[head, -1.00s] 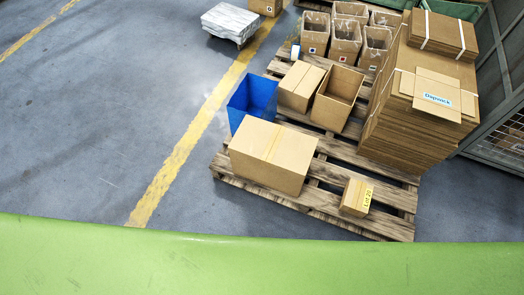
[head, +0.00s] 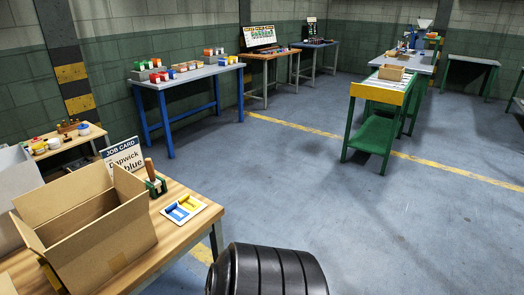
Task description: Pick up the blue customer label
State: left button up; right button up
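A small white tray (head: 184,208) lies on the near wooden-topped table at the left. It holds a blue piece (head: 177,214) and a yellow piece (head: 189,202). The view is too coarse to tell whether the blue piece is a customer label or something else. Behind it stands a job card (head: 124,157) reading "Dapwick" and "blue". A wooden-handled tool (head: 151,171) stands in a dark green holder next to the tray. Neither of my grippers shows in the view.
A large open cardboard box (head: 88,215) fills much of the near table (head: 208,226). A blue-legged table (head: 187,76) with colored bins stands behind. A green cart (head: 375,130) stands right of center. The floor (head: 290,190) between them is clear.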

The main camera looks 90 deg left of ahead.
aim_at(178, 214)
jog(key=u, duration=3)
